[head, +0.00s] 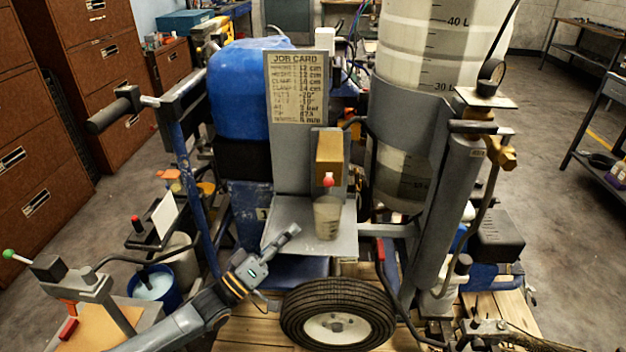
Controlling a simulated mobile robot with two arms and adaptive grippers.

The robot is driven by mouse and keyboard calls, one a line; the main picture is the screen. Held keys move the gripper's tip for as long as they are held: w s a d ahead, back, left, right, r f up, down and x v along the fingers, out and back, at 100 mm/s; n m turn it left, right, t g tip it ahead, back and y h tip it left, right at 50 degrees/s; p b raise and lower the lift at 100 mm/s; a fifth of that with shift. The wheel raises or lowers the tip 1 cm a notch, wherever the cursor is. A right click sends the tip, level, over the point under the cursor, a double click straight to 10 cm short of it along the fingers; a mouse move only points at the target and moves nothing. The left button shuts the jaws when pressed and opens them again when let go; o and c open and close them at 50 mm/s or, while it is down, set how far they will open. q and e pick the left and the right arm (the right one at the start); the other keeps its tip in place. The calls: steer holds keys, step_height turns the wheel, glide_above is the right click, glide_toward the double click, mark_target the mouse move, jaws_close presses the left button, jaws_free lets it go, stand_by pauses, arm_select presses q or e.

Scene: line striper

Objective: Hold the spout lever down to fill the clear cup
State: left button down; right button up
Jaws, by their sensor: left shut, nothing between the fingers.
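The clear cup (327,219) stands upright on a grey metal shelf (283,240) on the front of the line striper. Above it a brass spout block (329,150) is fixed to the upright grey plate. The spout lever's red knob (328,181) sticks out below the block, just over the cup's rim. My left gripper (292,231) reaches up from the lower left and is shut and empty. Its tips are at the shelf's front, left of the cup and below the lever, apart from both in the picture. I cannot tell the cup's fill level. My right gripper is not in view.
A job card (296,88) is on the plate above. A large graduated tank (420,50) stands behind right, a blue container (243,90) behind left. The striper's black tyre (300,318) is below the shelf. A handlebar grip (112,113) juts out left. Open floor (560,240) lies at right.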

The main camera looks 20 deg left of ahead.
mark_target(329, 178)
arm_select(q)
step_height(329, 178, up, 10)
steer(key=s+a+t+h, duration=0.1)
steer(key=a+h, duration=0.1)
steer(key=h, duration=0.2)
steer(key=shift+s+a+f+h, duration=0.2)
steer(key=shift+s+a+h, duration=0.15)
steer(key=shift+s+h, duration=0.05)
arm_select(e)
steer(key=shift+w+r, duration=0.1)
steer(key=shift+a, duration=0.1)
arm_select(q)
steer(key=p+x, duration=0.4)
steer(key=x, duration=0.7)
steer(key=shift+s+d+f+p, duration=0.2)
steer(key=shift+s+d+f, duration=0.35)
steer(key=shift+f, duration=0.25)
steer(key=shift+s+d+f+p, duration=0.15)
steer(key=shift+s+d+f, duration=0.35)
steer(key=shift+f, duration=0.3)
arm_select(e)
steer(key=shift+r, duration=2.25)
